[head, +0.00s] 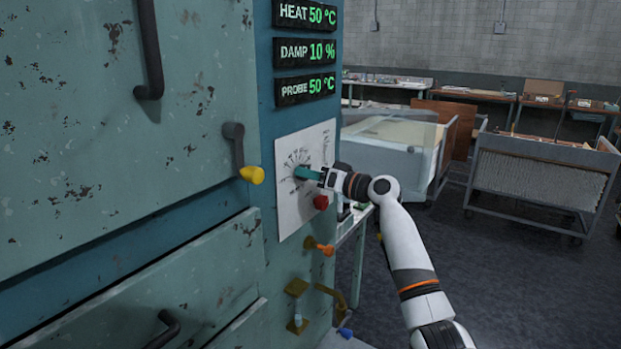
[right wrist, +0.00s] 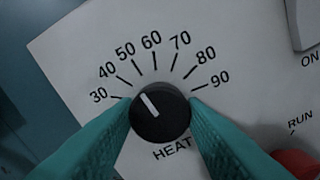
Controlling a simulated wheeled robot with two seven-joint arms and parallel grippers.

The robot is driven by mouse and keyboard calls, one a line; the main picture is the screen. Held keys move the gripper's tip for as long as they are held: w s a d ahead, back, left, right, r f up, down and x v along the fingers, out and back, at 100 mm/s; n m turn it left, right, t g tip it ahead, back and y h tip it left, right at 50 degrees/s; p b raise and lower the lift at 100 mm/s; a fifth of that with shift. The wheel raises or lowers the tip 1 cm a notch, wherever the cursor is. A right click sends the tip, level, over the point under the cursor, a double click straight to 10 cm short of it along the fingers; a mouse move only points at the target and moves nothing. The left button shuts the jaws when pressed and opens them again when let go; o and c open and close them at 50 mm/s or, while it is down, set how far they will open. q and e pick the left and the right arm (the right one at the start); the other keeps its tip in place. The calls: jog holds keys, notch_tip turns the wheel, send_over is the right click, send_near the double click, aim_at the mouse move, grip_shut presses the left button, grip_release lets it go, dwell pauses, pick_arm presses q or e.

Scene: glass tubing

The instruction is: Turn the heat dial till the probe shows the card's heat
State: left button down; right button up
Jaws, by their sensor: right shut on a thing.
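The black heat dial (right wrist: 160,116) sits on a pale panel (head: 290,220) marked 30 to 90. Its white pointer line tilts up and left, towards about 50. My right gripper (head: 306,173) has its teal fingers on both sides of the dial, shut on it; the fingers also show in the right wrist view (right wrist: 160,120). The heat display (head: 308,14) reads 50 °C and the probe display (head: 305,87) reads 50 °C. I cannot make out a card in these views. My left gripper is out of view.
The damp display (head: 305,53) reads 10 %. A red knob (head: 320,202) sits below the dial, by the word RUN in the wrist view. A yellow-tipped handle (head: 252,174) juts out left of the panel. Carts (head: 540,180) and benches stand at the back right; dark floor lies open before them.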

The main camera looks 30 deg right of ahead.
dwell(0.3)
jog(key=o, duration=1)
jog(key=b+v, duration=0.4)
jog(key=v, duration=0.8)
jog(key=shift+d, duration=0.1)
jog(key=shift+f, duration=0.1)
